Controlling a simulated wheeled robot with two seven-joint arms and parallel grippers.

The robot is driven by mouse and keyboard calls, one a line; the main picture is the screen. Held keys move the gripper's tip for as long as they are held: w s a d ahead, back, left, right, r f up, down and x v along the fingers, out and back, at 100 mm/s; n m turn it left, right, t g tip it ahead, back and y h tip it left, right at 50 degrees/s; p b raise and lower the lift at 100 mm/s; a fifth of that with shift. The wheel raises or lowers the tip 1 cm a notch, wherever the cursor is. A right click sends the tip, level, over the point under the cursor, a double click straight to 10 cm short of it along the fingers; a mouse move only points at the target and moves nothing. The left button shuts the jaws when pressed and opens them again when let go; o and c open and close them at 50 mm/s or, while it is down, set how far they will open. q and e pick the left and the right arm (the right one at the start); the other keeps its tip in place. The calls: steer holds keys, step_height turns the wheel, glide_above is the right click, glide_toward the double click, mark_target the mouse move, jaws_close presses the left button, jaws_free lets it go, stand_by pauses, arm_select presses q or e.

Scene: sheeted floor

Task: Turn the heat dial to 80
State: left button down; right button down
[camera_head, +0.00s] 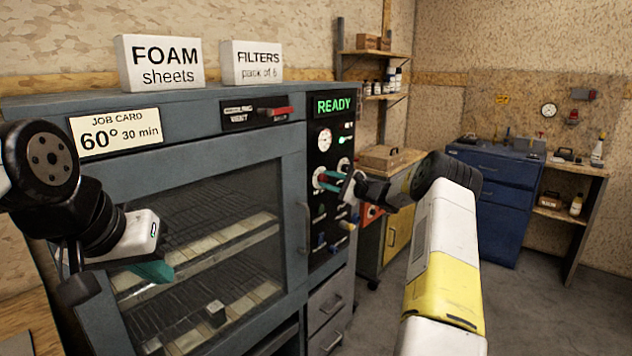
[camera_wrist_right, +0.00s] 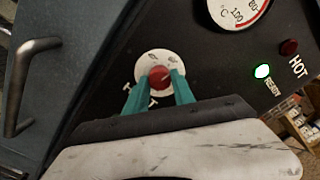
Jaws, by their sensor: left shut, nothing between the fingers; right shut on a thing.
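The heat dial is a red knob (camera_wrist_right: 160,78) on a round white scale plate (camera_wrist_right: 147,62) in the right wrist view; its setting is too small to read. My right gripper (camera_wrist_right: 160,88) has its teal fingers on both sides of the knob, shut on it. In the head view this gripper (camera_head: 324,179) is at the oven's black control panel (camera_head: 320,210) and hides most of the dial. My left gripper (camera_head: 152,272) is shut and empty in front of the oven door, at the left.
A round gauge (camera_head: 324,138) sits above the dial, under a green READY display (camera_head: 334,105). A job card (camera_head: 116,132) reads 60°, 30 min. More switches lie lower on the panel. The oven door handle (camera_head: 303,207) stands out left of the panel. Floor at right is clear.

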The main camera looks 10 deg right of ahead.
steer(key=m, duration=0.4)
steer(key=shift+f+m, duration=0.1)
steer(key=shift+m, duration=2.8)
steer(key=c, duration=1.1)
jaws_free()
steer(key=shift+o, duration=0.2)
steer(key=v, duration=0.8)
